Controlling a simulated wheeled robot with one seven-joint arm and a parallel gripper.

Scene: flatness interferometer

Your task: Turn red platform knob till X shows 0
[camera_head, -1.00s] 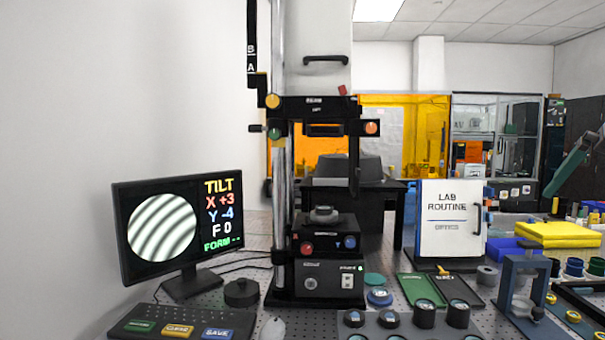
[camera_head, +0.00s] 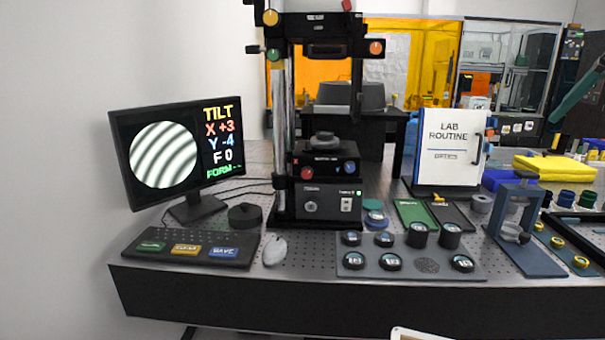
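The red platform knob (camera_head: 307,173) is on the left of the front face of the black tilt platform (camera_head: 328,159), under the interferometer column. A blue knob (camera_head: 349,166) sits to its right on the same face. A round grey piece (camera_head: 323,139) rests on top of the platform. The monitor (camera_head: 175,150) at left shows striped fringes and the readings X +3, Y -4, F 0 and FORM with dashes. My gripper is not in view. A dark green arm-like part at the upper right edge is cut off, and no fingertips show.
A keypad (camera_head: 190,248) and a mouse (camera_head: 274,250) lie in front of the monitor and column. A grey tray (camera_head: 408,271) holds several dark round pieces. A blue stand (camera_head: 528,240) and the lab routine binder (camera_head: 450,150) are at right. The bench's front edge is clear.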

